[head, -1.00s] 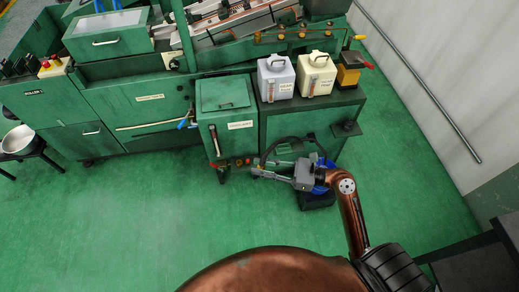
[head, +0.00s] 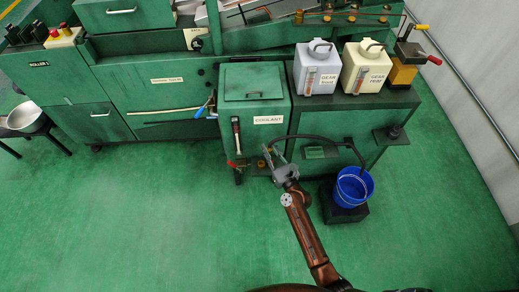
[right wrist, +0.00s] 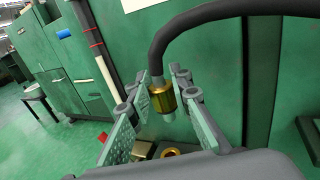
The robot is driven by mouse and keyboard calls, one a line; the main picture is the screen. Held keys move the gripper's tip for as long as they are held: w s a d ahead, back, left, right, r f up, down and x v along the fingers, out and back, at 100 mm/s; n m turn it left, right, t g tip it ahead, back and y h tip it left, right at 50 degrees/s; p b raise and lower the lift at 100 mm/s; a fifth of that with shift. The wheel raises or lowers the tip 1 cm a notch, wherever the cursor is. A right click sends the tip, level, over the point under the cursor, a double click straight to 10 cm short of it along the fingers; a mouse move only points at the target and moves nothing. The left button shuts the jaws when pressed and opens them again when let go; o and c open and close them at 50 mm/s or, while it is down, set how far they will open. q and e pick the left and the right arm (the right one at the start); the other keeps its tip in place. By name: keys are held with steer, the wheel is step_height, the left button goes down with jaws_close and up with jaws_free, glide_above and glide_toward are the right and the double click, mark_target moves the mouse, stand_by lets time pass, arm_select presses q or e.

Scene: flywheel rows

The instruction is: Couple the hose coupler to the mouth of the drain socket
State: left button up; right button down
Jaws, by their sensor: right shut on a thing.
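The hose coupler (right wrist: 162,98) is a gold ribbed collar with a grey tip, on the end of a black hose. My right gripper (right wrist: 164,84) is shut on it, a finger on each side. In the head view my right gripper (head: 272,160) is at the foot of the green coolant tank; the coupler is too small to make out there. A brass ring, which looks like the mouth of the drain socket (right wrist: 171,152), shows low in the right wrist view, below the coupler's tip and apart from it. Its lower part is hidden by my gripper body. My left gripper is not in view.
The coolant tank (head: 252,97) has a red-handled valve (head: 236,164) low at its front. The black hose (head: 318,138) arches right to a blue bucket (head: 354,187) on a dark block. White jugs (head: 317,70) stand on the green cabinet. The floor in front is clear.

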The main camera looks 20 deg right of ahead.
steer(key=shift+m+h, duration=0.3)
steer(key=shift+h, duration=0.1)
steer(key=w+a+f, duration=0.1)
steer(key=w+a+f+b, duration=0.1)
steer(key=f, duration=0.1)
steer(key=shift+w+a+f, duration=0.25)
steer(key=shift+w+a, duration=0.05)
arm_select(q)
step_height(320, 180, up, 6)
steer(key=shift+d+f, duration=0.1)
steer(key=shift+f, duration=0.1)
arm_select(e)
steer(key=shift+r, duration=0.1)
steer(key=shift+f, duration=0.2)
step_height(320, 180, down, 3)
steer(key=shift+r+b, duration=0.1)
steer(key=shift+b, duration=1.15)
steer(key=shift+f+b, duration=0.8)
steer(key=shift+f, duration=0.35)
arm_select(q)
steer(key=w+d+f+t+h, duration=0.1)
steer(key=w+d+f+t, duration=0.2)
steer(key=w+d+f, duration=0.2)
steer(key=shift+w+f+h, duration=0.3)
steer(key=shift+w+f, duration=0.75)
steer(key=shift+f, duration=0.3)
arm_select(e)
steer(key=shift+f, duration=0.2)
